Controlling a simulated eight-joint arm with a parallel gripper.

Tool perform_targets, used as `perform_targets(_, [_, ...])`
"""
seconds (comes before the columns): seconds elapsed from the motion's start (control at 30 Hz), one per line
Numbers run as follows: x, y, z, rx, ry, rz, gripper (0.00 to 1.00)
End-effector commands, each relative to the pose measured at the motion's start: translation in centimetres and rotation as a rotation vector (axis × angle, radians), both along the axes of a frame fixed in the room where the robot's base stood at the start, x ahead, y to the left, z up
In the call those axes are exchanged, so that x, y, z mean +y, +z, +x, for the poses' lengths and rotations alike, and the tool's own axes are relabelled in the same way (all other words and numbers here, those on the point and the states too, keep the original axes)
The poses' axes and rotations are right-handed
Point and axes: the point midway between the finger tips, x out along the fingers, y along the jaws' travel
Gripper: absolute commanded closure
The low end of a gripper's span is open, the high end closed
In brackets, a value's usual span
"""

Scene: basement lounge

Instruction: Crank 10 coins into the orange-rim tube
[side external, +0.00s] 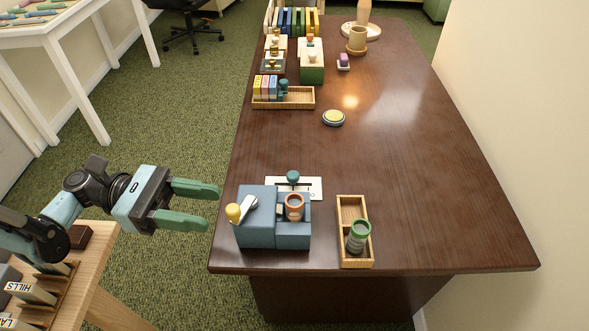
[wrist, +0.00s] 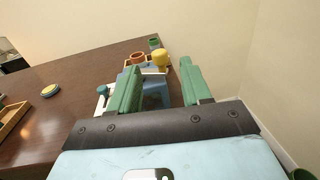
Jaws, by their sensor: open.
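A blue box-shaped dispenser (side external: 257,222) stands at the near left corner of the dark table. Its crank has a grey arm and a yellow knob (side external: 233,212) on the left side; the knob also shows in the wrist view (wrist: 161,58). The orange-rim tube (side external: 294,206) stands upright in the dispenser's right part. A green-rim tube (side external: 358,236) stands in a wooden tray (side external: 345,213) to the right. My gripper (side external: 215,207) is open and empty, left of the knob and apart from it, off the table's edge. Coins inside the tube cannot be made out.
A white card (side external: 314,186) with a teal-knobbed piece (side external: 293,177) lies behind the dispenser. A round yellow-topped button (side external: 333,118) and a wooden tray of small boxes (side external: 297,104) lie farther back. The right side of the dark table (side external: 440,180) is clear.

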Motion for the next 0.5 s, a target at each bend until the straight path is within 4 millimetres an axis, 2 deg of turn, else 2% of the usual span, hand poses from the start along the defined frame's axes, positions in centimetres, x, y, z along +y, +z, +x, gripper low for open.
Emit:
perform_targets(0.03, [-1.2,0.0,-0.3,0.000,-0.006,0.000,0.52])
perform_targets(0.2, [-4.3,0.0,-0.7,0.000,-0.004,0.000,0.52])
perform_targets(0.33, [-6.1,0.0,-0.9,0.000,-0.003,0.000,0.52])
perform_targets(0.5, [-7.4,0.0,-1.0,0.000,0.000,0.000,0.52])
